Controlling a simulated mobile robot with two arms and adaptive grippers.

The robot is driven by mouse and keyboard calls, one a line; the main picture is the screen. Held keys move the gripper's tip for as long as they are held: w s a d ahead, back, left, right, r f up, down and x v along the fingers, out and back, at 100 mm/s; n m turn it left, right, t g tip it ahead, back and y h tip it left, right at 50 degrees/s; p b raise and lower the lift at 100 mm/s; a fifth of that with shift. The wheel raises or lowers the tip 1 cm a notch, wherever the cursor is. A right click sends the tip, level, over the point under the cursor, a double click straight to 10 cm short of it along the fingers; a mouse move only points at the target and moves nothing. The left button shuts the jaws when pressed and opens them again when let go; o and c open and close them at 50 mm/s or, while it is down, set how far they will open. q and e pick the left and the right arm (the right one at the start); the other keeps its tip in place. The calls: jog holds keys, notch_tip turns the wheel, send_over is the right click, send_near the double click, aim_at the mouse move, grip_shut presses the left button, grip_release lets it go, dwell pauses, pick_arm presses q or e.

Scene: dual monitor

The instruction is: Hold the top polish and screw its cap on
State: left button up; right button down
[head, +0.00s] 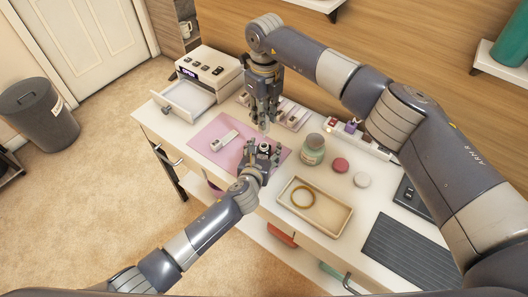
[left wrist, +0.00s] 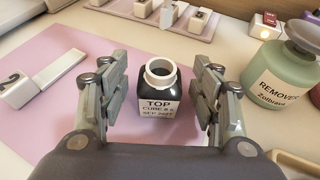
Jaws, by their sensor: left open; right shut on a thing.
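The top polish (left wrist: 158,92) is a dark bottle with a white "TOP" label and an open, uncapped neck. It stands upright on the pink mat; in the head view it shows small and dark (head: 265,148). My left gripper (head: 263,154) is open, with one finger on each side of the bottle and visible gaps between (left wrist: 162,95). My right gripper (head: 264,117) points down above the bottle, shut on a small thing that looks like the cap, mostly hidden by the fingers. It is not seen in the left wrist view.
A pale flat piece (head: 224,141) lies on the pink mat (head: 205,135). A green remover jar (head: 312,151) stands to the right, with red (head: 340,165) and white (head: 362,180) round items. A tray (head: 322,219) holds a ring. An open drawer (head: 189,99) is at the left.

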aim_at(264, 135)
pick_arm(q)
grip_shut()
pick_arm(e)
jog(key=shift+f, duration=2.45)
jog(key=shift+f, duration=0.9)
jog(key=shift+f, duration=0.55)
